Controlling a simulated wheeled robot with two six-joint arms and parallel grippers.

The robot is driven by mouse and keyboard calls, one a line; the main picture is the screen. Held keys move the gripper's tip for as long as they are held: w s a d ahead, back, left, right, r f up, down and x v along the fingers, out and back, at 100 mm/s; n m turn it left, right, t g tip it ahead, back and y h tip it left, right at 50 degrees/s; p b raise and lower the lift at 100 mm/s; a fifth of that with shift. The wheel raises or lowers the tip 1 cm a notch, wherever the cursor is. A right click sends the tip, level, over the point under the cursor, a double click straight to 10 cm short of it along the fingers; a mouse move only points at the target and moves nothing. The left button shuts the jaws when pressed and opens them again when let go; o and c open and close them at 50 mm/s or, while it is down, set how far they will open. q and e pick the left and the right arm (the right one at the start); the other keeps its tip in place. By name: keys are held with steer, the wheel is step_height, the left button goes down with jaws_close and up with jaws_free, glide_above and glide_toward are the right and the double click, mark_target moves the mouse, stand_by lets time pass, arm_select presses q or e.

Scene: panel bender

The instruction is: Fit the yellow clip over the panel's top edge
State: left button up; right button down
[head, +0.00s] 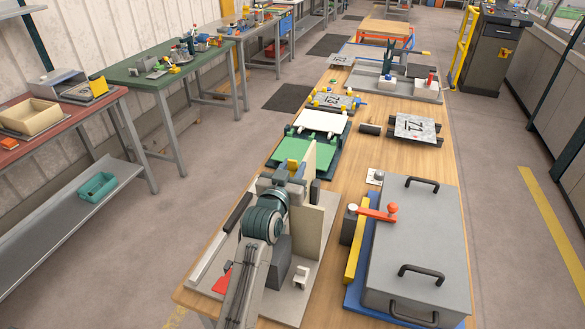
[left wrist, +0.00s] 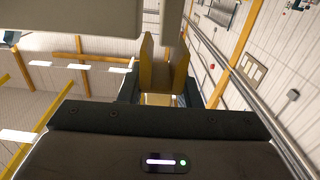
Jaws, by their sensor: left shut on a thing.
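The yellow clip (head: 293,166) is held up by my left gripper (head: 288,180), close beside the upright beige panel (head: 306,232). In the left wrist view the clip (left wrist: 150,68) shows two upright prongs with a gap between them, and the gripper's dark fingers flank it. Pale sheet-like surfaces show just beyond the prongs there. I cannot tell whether the clip touches the panel's top edge. My gripper and forearm hide part of the panel and bender in the head view. My right gripper is not in view.
A grey box (head: 418,240) with dark handles and a red lever (head: 377,213) stands to the right. A green plate (head: 305,155) lies beyond the panel. A small white piece (head: 301,277) and a red part (head: 222,282) are near the bender base. The wooden bench (head: 335,190) has a clear strip between stations.

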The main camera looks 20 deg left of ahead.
mark_target(292, 160)
arm_select(q)
steer(key=shift+f, duration=0.2)
steer(key=o, duration=1)
steer(key=shift+o, duration=0.2)
steer(key=shift+r, duration=0.15)
steer(key=shift+r+p, duration=3.2)
steer(key=shift+r, duration=1.1)
steer(key=shift+r, duration=0.1)
